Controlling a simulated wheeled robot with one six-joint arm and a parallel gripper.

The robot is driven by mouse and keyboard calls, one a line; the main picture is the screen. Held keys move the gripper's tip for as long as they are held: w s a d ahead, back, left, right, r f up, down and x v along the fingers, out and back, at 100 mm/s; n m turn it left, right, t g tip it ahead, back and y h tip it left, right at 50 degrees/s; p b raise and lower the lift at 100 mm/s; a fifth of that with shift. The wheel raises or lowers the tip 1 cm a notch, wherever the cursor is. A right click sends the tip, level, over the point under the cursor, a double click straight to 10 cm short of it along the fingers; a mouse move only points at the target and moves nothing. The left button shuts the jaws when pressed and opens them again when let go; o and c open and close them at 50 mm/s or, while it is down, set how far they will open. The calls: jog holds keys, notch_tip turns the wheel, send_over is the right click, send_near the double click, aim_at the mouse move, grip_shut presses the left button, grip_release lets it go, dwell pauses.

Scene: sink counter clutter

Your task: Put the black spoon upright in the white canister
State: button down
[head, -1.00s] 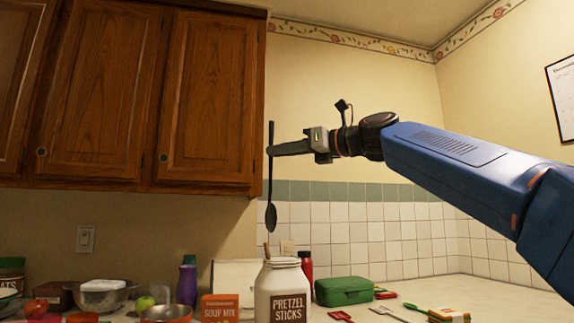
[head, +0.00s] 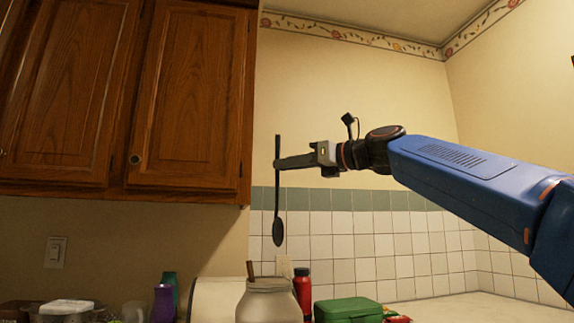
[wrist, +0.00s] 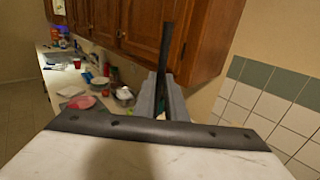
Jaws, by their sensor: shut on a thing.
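The black spoon (head: 278,232) hangs upright in the head view, bowl down and handle up. My gripper (head: 278,164) is shut on its handle. In the wrist view the spoon's handle (wrist: 166,50) rises between the fingers of my gripper (wrist: 163,88). The white canister (head: 268,303) stands below the spoon, a little to its left in the head view, with a brown stick (head: 250,270) rising from its mouth. The spoon's bowl is above the canister's rim and apart from it. The canister's lower part is cut off by the frame.
A red bottle (head: 303,287) and a green box (head: 348,309) stand right of the canister. A purple bottle (head: 163,303) and a cream-coloured box (head: 212,296) are to its left. Wooden cabinets (head: 190,100) hang at the upper left. The air around the spoon is clear.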

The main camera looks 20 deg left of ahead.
aim_at(278, 231)
jog(key=shift+f, duration=8.45)
jog(key=c, duration=1.7)
grip_release()
jog(key=shift+d, duration=0.1)
jog(key=v, duration=1.7)
jog(key=shift+s+d, duration=0.1)
jog(key=shift+s, duration=0.1)
